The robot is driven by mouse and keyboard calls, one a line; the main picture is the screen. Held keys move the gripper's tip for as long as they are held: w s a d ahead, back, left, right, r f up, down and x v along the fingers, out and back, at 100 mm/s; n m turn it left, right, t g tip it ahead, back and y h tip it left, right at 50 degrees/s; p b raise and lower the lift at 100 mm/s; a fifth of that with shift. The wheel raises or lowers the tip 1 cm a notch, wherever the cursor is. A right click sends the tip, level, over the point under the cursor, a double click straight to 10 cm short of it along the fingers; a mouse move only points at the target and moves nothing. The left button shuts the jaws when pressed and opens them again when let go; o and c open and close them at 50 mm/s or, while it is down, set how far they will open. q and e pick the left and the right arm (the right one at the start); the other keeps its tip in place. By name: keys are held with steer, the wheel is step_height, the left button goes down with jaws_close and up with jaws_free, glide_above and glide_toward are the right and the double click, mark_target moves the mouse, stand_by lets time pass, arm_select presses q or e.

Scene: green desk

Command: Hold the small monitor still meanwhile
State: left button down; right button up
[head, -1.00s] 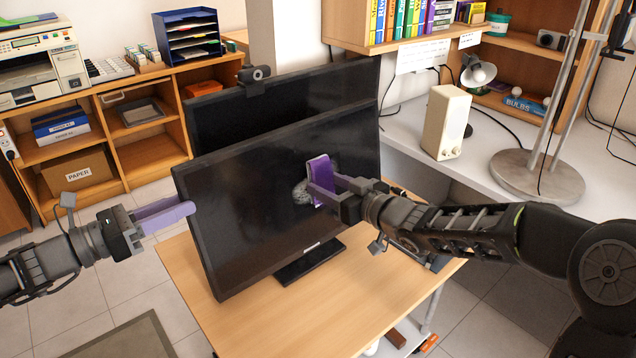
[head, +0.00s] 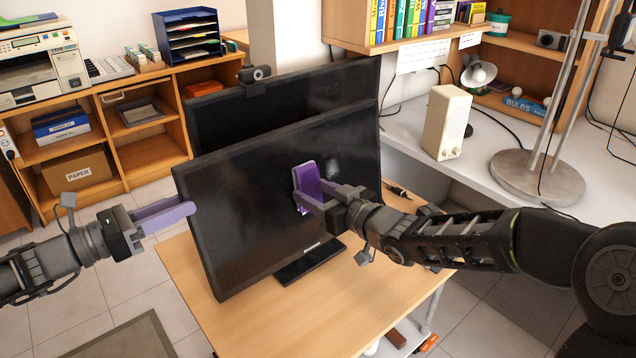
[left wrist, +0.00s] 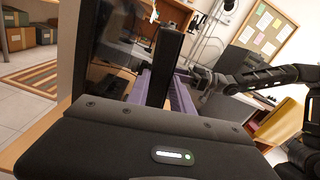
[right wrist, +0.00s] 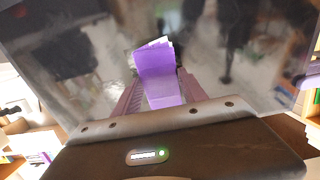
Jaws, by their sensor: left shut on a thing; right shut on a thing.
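The small monitor (head: 240,220) is black and stands upright on its stand on the wooden table, in front of a larger dark monitor (head: 225,118). My left gripper (head: 190,208) is shut on its left edge. My right gripper (head: 312,194) is shut on a purple cloth (head: 304,180), which is against or very close to the screen; exact contact is hard to tell. A faint pale smudge (head: 333,168) shows on the screen right of the cloth. The cloth shows folded in the right wrist view (right wrist: 158,75). The left wrist view shows the monitor edge (left wrist: 165,65) between the fingers.
The wooden table (head: 330,310) is clear in front of the stand. A dark slim tool (head: 400,191) lies at its right. A white desk with a cream speaker (head: 447,122) and a lamp (head: 478,73) is at the right. A webcam (head: 253,74) sits on the larger monitor.

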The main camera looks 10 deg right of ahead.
mark_target(291, 193)
steer(key=shift+s+a, duration=0.45)
steer(key=shift+a, duration=0.3)
steer(key=shift+s+a, duration=0.45)
steer(key=shift+a, duration=0.3)
steer(key=shift+s+f, duration=0.1)
steer(key=shift+f, duration=0.25)
steer(key=shift+d, duration=0.2)
steer(key=shift+w+d, duration=1.15)
steer(key=shift+d, duration=0.3)
